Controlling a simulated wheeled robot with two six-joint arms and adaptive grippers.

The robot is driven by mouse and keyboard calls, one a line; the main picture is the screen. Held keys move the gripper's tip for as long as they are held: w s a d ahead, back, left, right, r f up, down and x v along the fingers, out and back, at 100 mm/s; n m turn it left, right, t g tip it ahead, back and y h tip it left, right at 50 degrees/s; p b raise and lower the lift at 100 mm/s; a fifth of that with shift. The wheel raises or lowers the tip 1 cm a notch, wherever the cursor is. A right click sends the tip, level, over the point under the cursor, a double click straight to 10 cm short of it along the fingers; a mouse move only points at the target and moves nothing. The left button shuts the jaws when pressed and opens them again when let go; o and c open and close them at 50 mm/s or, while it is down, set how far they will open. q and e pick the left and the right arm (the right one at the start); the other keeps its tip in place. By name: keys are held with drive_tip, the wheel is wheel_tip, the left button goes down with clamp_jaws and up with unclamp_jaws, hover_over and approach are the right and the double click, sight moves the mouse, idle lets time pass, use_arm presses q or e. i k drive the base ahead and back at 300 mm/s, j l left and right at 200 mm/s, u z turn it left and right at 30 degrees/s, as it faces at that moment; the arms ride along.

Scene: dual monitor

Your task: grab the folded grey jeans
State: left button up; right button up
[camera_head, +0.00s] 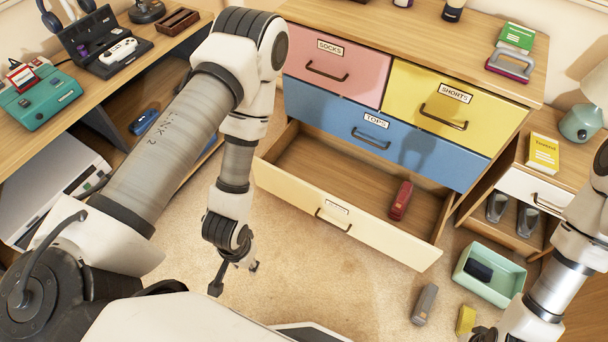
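A small grey folded bundle (425,304), which looks like the folded grey jeans, lies on the carpet in front of the open bottom drawer. It is right of the picture's middle. My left gripper (235,278) hangs over the carpet well to the left of the bundle. Its fingers look spread apart, with nothing between them. My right gripper (484,334) is at the bottom edge, right of the bundle and close to a yellow folded item (466,320). It is mostly hidden and cut off, so its opening does not show. Neither gripper is seen touching the grey bundle.
The open bottom drawer (335,220) juts out over the carpet and holds a red folded item (401,200). A mint-green bin (462,270) with a dark item inside stands at right. The carpet between the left gripper and the grey bundle is clear.

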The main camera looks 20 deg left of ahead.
sight(420, 314)
drive_tip(key=u, duration=0.4)
drive_tip(key=z, duration=0.65)
drive_tip(key=k+j+z, duration=0.2)
drive_tip(key=z, duration=0.3)
drive_tip(key=k+j+z, duration=0.25)
drive_tip(key=z, duration=0.2)
drive_tip(key=j, duration=0.1)
